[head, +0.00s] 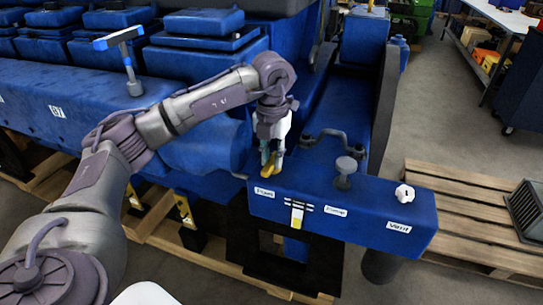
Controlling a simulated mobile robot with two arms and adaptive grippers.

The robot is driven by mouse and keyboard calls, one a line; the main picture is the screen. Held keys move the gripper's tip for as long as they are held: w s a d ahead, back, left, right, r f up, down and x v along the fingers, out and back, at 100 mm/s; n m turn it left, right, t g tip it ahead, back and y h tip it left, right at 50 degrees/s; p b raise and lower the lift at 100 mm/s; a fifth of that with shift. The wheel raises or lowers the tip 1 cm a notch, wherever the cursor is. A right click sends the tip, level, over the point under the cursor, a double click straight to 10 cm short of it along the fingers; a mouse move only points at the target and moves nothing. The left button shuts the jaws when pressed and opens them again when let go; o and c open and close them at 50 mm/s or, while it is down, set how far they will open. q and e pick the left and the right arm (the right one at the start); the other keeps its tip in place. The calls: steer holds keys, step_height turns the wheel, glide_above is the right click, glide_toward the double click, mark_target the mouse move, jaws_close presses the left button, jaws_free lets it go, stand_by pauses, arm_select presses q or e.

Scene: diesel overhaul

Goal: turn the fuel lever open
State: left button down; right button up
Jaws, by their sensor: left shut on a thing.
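The fuel lever (267,172) shows as a yellow piece at the left end of the blue engine block's front ledge, just behind a small white label. My left gripper (272,158) reaches down from above and is shut on the lever. The fingers hide part of it, so its exact angle is hard to tell. My right gripper is not in view.
On the blue ledge (375,198) stand a grey round knob (345,167) and a white vent knob (404,193), right of my gripper. A curved grey handle (327,136) lies behind. A T-shaped blue handle (121,42) rises at left. Wooden pallets (465,205) lie at right.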

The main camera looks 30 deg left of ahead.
mark_target(272, 160)
arm_select(q)
steer(key=shift+w+n, duration=0.1)
steer(key=shift+n, duration=0.4)
steer(key=c, duration=1)
jaws_free()
steer(key=shift+c, duration=0.2)
step_height(272, 160, up, 12)
